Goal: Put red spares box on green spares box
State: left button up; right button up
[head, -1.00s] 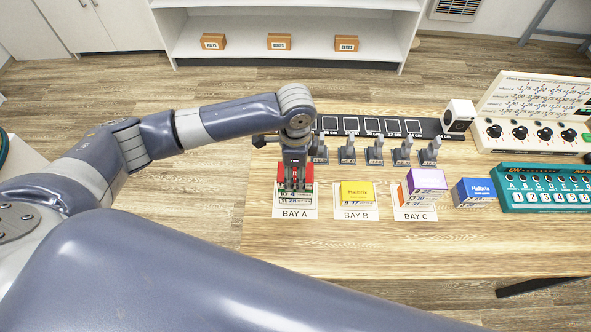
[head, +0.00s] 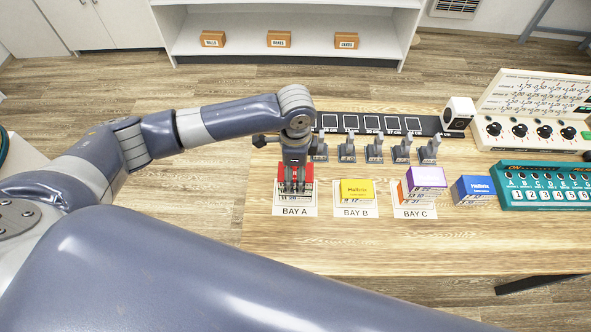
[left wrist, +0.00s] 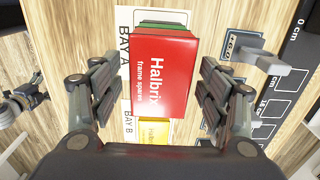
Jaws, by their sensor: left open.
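The red spares box (left wrist: 163,75) lies at BAY A, label facing my left wrist camera. In the left wrist view the green spares box (left wrist: 168,28) shows as a strip along its far edge, mostly hidden beneath it. In the head view the red box (head: 309,173) shows either side of my left gripper (head: 294,186), above a white printed front. The left wrist view shows my left gripper (left wrist: 158,72) open, one finger on each side of the red box with gaps. Whether the red box rests fully on the green one is hard to tell. My right gripper is out of view.
A yellow box (head: 357,190) sits at BAY B. A purple box (head: 426,177) sits on an orange one at BAY C, with a blue box (head: 472,190) to the right. Several grey clamp-like stands (head: 347,150) stand behind. The table front (head: 360,250) is clear.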

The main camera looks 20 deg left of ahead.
aim_at(295, 172)
pick_arm(q)
notch_tip(295, 172, up, 12)
jog(key=b, duration=0.1)
jog(key=shift+b, duration=0.4)
jog(key=shift+f, duration=0.1)
